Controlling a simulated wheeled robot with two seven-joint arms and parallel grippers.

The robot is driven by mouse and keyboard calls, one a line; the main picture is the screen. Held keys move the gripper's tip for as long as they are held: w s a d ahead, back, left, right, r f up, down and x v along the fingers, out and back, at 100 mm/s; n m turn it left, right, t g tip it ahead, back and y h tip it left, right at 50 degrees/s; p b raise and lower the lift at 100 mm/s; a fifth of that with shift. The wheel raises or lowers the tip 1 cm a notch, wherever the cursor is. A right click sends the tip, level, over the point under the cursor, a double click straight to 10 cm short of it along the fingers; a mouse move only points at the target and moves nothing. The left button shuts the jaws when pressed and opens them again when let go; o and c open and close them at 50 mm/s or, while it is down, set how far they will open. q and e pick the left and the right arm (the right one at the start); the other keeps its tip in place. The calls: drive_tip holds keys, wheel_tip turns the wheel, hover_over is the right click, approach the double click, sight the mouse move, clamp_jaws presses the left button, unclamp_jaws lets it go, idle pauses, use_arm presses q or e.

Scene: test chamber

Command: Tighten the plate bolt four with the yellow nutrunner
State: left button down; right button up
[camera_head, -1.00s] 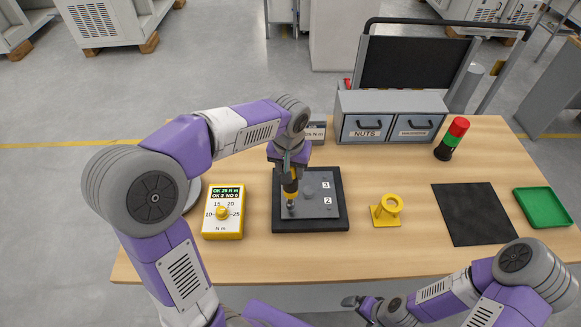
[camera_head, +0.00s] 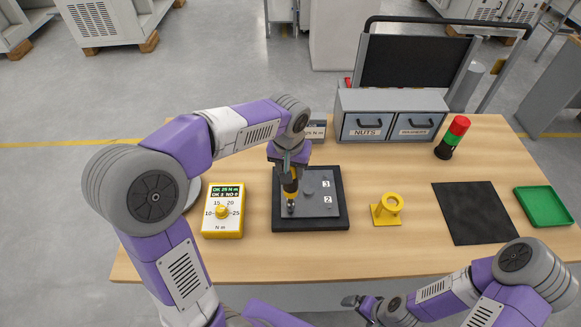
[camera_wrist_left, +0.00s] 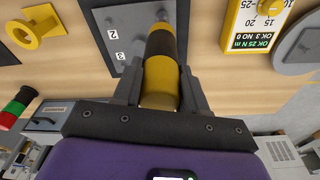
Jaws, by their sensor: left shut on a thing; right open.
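The yellow nutrunner (camera_head: 290,186) is upright in my left gripper (camera_head: 291,166), its tip down at the left front part of the grey plate (camera_head: 313,206). The plate lies on a black base (camera_head: 343,223) and bears labels 2 and 3 on its right side. The bolt under the tip is hidden by the tool. In the left wrist view the nutrunner (camera_wrist_left: 160,85) sits between the gripper's two fingers (camera_wrist_left: 160,92). My right gripper (camera_head: 360,302) is open and empty, low in front of the table edge.
A yellow torque box (camera_head: 222,226) reading "OK 25 N m" and "OK 3 NO 0" stands left of the plate. A yellow holder (camera_head: 386,214), black mat (camera_head: 474,214) and green tray (camera_head: 543,207) lie right. Drawers (camera_head: 390,118) and a stack light (camera_head: 452,139) stand behind.

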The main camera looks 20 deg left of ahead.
use_arm(q)
drive_tip(key=shift+s+f+b, duration=0.1)
drive_tip(key=shift+f+b, duration=0.25)
drive_tip(key=shift+f, duration=0.4)
idle(2.0)
drive_tip(key=shift+r+p, duration=0.6)
drive_tip(key=shift+r, duration=0.15)
drive_tip(key=shift+r+p, duration=2.35)
drive_tip(key=shift+r, duration=0.6)
drive_tip(key=shift+f, duration=0.1)
